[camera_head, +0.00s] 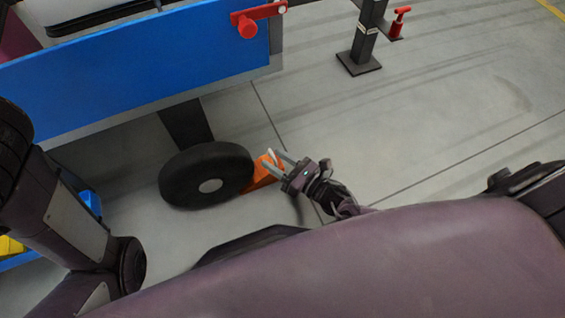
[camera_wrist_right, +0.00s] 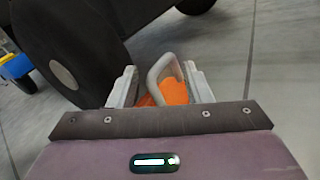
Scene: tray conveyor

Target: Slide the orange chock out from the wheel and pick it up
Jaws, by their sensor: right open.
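The orange chock (camera_head: 263,174) sits on the floor against the right side of the black wheel (camera_head: 205,175) in the head view. In the right wrist view the chock (camera_wrist_right: 168,92) shows between the fingers, with a grey loop handle (camera_wrist_right: 163,67) standing up from it. The wheel (camera_wrist_right: 65,50) is at the upper left there. My right gripper (camera_head: 273,163) is open at the chock, its fingers (camera_wrist_right: 158,88) on either side of the handle. Part of the chock is hidden by the gripper. No left gripper shows, only my left arm at the left.
A blue panel (camera_head: 140,60) with a red latch (camera_head: 248,28) is above the wheel. A dark post (camera_head: 362,45) and a red object (camera_head: 397,22) stand at the upper right. A blue bin (camera_head: 88,200) is left of the wheel. The floor to the right is clear.

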